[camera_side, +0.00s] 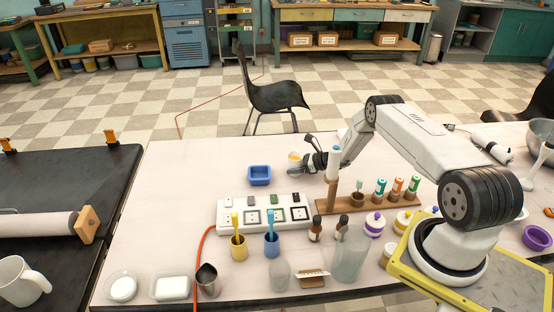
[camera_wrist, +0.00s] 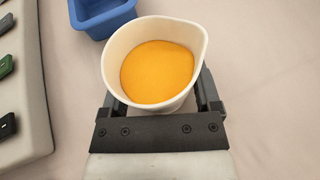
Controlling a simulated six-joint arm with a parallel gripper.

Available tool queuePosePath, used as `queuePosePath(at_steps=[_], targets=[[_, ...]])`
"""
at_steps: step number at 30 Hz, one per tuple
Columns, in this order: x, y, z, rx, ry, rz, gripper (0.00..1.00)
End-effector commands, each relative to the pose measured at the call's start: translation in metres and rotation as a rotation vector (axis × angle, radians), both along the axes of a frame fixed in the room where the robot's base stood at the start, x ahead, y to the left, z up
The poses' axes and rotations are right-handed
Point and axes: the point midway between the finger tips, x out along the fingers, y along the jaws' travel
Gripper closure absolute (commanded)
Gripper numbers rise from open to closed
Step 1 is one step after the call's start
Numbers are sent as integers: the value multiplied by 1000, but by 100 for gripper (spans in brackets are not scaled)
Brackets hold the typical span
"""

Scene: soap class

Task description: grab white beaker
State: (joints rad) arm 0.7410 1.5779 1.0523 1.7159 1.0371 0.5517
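The white beaker (camera_wrist: 113,72) has a pouring lip and holds orange contents. In the wrist view it stands between the two fingers of my gripper (camera_wrist: 158,98), one at its left and one at its right. Its rim overlaps the fingers, so I cannot tell whether they touch its wall. In the side view the beaker (camera_side: 294,166) is at the far part of the white table, just left of my gripper (camera_side: 307,160). The beaker looks upright.
A blue tray (camera_side: 259,175) lies just left of the beaker. A white power strip (camera_side: 228,214) and a wooden rack (camera_side: 328,205) with colored tubes are nearer the camera. Bottles and cups crowd the front. The far left of the table (camera_side: 185,170) is clear.

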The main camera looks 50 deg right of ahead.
Motion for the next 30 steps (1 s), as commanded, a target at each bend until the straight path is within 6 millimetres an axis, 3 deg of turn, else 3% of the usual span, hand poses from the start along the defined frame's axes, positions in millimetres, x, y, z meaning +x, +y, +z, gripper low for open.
queuePosePath(at_steps=[17,30], targets=[[0,0,3,0,-1,0,86],[1,-1,16,-1,-1,-1,86]])
